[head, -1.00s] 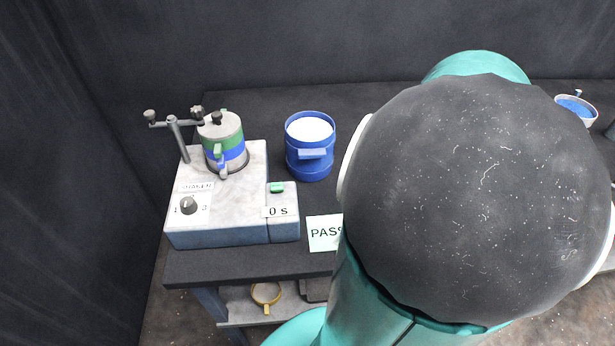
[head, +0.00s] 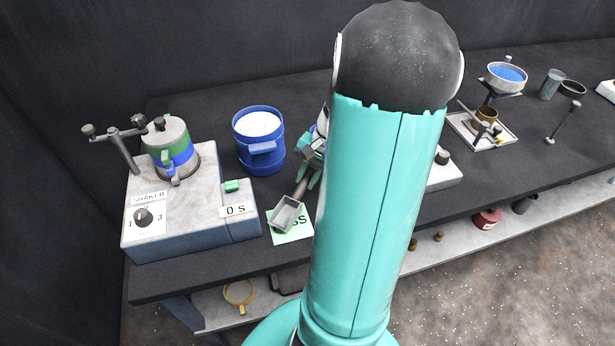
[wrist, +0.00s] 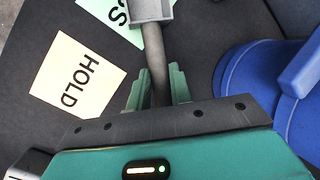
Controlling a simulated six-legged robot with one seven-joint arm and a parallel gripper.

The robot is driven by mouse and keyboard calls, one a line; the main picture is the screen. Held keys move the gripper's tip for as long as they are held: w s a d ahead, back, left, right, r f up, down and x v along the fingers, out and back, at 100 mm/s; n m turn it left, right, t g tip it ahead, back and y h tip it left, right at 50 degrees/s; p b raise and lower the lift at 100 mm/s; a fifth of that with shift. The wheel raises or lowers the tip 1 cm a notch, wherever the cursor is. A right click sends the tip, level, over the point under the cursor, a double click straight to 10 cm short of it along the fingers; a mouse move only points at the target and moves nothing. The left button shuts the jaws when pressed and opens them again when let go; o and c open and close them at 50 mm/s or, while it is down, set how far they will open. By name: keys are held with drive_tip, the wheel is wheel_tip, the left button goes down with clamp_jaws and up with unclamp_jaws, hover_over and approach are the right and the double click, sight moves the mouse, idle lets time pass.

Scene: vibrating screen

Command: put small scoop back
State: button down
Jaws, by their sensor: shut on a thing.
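The small scoop (head: 287,213) has a grey square metal pan and a dark handle. In the head view its pan is over the green PASS card (head: 291,238). My gripper (head: 309,166) is shut on the scoop's handle, and my arm hides part of it. In the wrist view my gripper (wrist: 158,88) has its two green fingers on either side of the handle (wrist: 155,58). The pan (wrist: 150,8) is cut off at the top edge there. I cannot tell whether the scoop touches the table.
A blue bucket of white grains (head: 261,150) stands left of my gripper. The shaker (head: 185,215) with its lidded cup is further left. A yellow HOLD card (wrist: 77,73) lies on the table in the wrist view. A blue-filled sieve (head: 505,78) stands at right.

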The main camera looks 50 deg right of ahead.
drive_tip(key=shift+f, duration=0.3)
drive_tip(key=c, duration=1.3)
unclamp_jaws()
drive_tip(key=shift+o, duration=0.2)
drive_tip(key=shift+r, duration=0.1)
drive_tip(key=v, duration=1.2)
drive_tip(key=w+a+r+n+h, duration=0.2)
drive_tip(key=a+r+n, duration=0.1)
drive_tip(key=a, duration=0.6)
drive_tip(key=w+a+r+n+h, duration=0.1)
drive_tip(key=w+a+r+n, duration=0.25)
drive_tip(key=a, duration=0.55)
drive_tip(key=s+a+n+t, duration=0.1)
drive_tip(key=s+a+n, duration=0.1)
drive_tip(key=a+n, duration=0.2)
drive_tip(key=s+a+r+n+t+h, duration=0.1)
drive_tip(key=s+a+n+t, duration=0.1)
drive_tip(key=a, duration=0.9)
drive_tip(key=shift+s+a+r+n+t, duration=0.25)
drive_tip(key=shift+s+n, duration=0.4)
drive_tip(key=shift+n, duration=0.4)
